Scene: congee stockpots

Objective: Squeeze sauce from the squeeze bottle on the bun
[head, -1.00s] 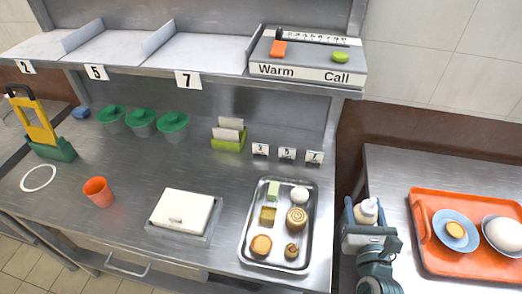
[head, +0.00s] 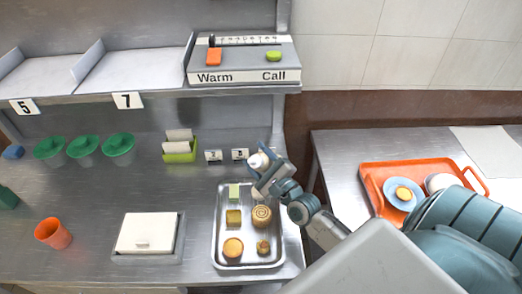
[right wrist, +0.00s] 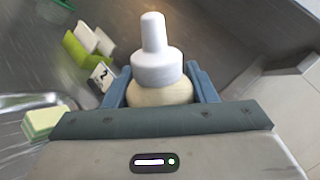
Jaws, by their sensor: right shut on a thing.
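My right gripper (head: 267,172) is shut on the squeeze bottle (head: 257,160), which has a white cap and nozzle. It holds the bottle over the far right part of the metal tray (head: 218,240). In the right wrist view, the bottle (right wrist: 157,67) stands between the two blue fingers with its nozzle up. The metal tray carries a swirl bun (head: 261,216), a round golden bun (head: 233,248), a small brown bun (head: 263,247) and square pieces. Another round bun (head: 403,193) lies on a blue plate (head: 391,187). Which bun is meant is unclear. My left gripper is out of view.
The orange tray (head: 372,175) is on the right table, partly behind my arm. A white lidded box (head: 147,232), an orange cup (head: 53,233) and a green card holder (head: 180,154) stand on the counter. The Warm/Call shelf (head: 243,75) overhangs the back.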

